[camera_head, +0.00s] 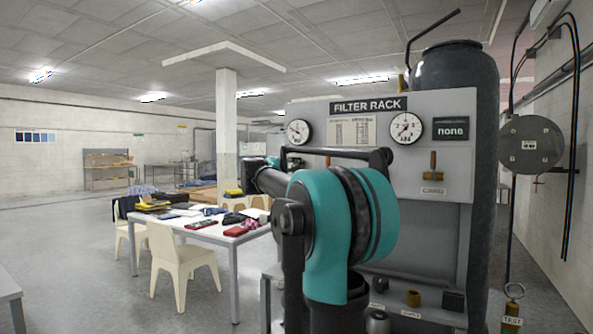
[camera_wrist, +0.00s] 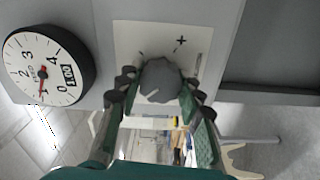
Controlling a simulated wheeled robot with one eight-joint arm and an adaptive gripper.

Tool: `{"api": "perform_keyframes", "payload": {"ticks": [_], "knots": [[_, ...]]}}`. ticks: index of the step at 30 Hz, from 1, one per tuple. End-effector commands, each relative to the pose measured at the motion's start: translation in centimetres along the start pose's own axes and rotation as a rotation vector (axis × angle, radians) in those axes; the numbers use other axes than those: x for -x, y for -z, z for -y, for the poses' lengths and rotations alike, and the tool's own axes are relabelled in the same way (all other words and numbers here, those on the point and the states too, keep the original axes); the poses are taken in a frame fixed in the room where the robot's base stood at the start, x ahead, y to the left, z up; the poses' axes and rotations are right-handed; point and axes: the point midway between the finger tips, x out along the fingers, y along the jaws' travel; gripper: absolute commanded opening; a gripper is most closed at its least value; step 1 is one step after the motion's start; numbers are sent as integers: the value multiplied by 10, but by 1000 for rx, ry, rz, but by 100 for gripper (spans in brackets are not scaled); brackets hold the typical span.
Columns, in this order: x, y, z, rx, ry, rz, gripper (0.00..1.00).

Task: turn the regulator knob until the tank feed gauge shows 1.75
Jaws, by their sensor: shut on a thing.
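In the wrist view, the regulator knob (camera_wrist: 160,80) is a grey lobed knob on a pale plate with a plus mark beside it. My gripper (camera_wrist: 160,86) is shut on the knob, with a dark-padded finger on each side. The feed gauge (camera_wrist: 33,66) is at the left of the wrist view, a white dial in a black case. Its red needle points near 1 and its small readout appears to show 1.00. In the head view, my arm hides the knob and fingers.
In the head view, the filter rack panel (camera_head: 455,183) carries a left dial (camera_head: 299,131), a right dial (camera_head: 406,127) and a brass valve handle (camera_head: 433,165). A dark tank (camera_head: 485,190) stands behind it. A cluttered table (camera_head: 200,230) and a chair (camera_head: 175,262) are at the left.

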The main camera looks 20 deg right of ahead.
Motion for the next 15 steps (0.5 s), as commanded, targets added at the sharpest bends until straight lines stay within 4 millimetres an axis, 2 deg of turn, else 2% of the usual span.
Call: {"api": "perform_keyframes", "payload": {"ticks": [15], "knots": [[0, -1, 1, -50, 2, 2, 7]]}}
